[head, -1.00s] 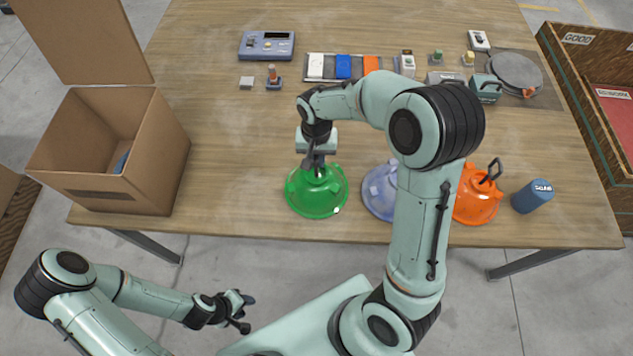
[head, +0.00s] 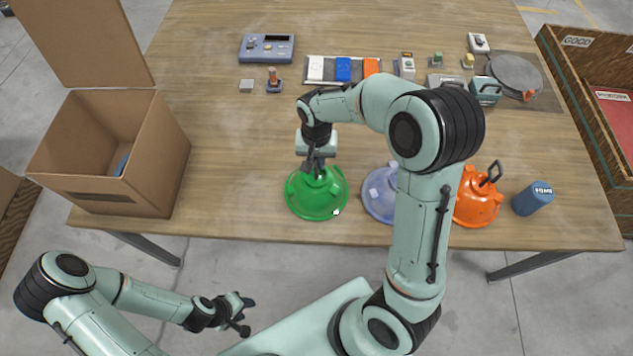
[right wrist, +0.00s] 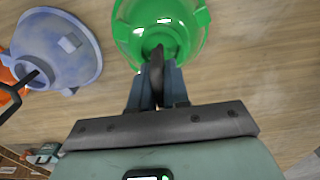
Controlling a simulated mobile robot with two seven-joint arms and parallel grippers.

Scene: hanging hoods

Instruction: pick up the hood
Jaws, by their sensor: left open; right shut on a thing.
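A green hood (head: 316,197) sits on the table near its front edge, left of a pale blue hood (head: 380,196) and an orange hood (head: 477,200). My right gripper (head: 315,167) is above the green hood and shut on the handle at its top. In the right wrist view the fingers (right wrist: 158,80) close around the dark handle of the green hood (right wrist: 187,30); the pale blue hood (right wrist: 62,50) lies beside it. My right arm hides part of the pale blue hood in the head view. My left gripper (head: 240,312) is open and empty, off the table's front.
An open cardboard box (head: 150,150) stands at the table's left. A blue can (head: 532,198) is right of the orange hood. Devices and a tray of coloured pieces (head: 343,69) line the back. A wooden crate (head: 570,85) stands at the right. The table's left middle is clear.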

